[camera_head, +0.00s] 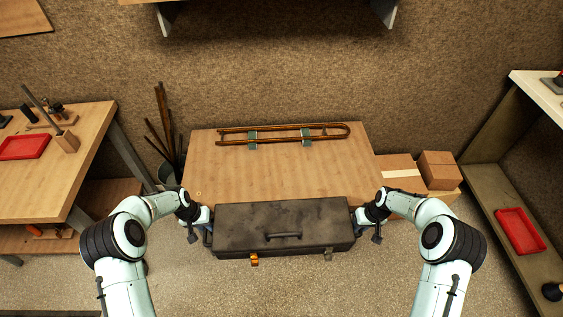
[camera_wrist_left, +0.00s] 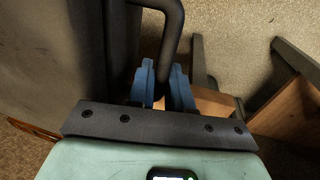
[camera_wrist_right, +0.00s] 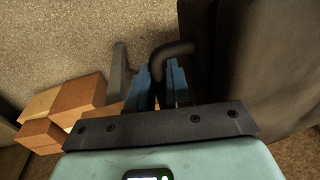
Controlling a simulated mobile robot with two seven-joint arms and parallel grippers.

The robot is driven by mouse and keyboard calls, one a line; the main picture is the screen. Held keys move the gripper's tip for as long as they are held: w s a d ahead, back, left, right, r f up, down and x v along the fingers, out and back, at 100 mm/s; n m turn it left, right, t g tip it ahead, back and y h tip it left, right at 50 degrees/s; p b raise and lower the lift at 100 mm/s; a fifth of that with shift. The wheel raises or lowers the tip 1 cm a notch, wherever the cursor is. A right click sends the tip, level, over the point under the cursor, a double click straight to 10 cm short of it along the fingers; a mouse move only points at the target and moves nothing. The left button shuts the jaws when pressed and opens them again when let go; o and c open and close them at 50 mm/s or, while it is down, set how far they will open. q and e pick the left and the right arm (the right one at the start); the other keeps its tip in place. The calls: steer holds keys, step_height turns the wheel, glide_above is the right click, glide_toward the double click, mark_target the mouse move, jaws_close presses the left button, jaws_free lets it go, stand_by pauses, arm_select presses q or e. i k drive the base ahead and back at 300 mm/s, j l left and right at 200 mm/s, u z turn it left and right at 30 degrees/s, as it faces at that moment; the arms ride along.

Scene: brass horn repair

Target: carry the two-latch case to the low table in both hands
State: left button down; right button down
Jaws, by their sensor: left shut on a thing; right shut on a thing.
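The two-latch case (camera_head: 284,222) is a long dark grey box with a front handle, one orange latch and one grey latch. It is held level between my two grippers, at the front edge of the low table (camera_head: 230,175), overlapping that edge in the head view. My left gripper (camera_head: 207,225) is shut on the handle at the case's left end; the bar shows between its blue fingers in the left wrist view (camera_wrist_left: 163,85). My right gripper (camera_head: 357,221) is shut on the right end handle, also seen in the right wrist view (camera_wrist_right: 160,85). Whether the case touches the table cannot be told.
A brass tube slide (camera_head: 330,137) rests on two supports at the table's back. Cardboard boxes (camera_head: 437,170) stand right of the table. A bin of rods (camera_head: 168,174) stands left. A workbench (camera_head: 80,150) is at left, shelving (camera_head: 490,190) at right. The table's middle is clear.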

mark_target(283, 176)
steer(key=i, duration=0.95)
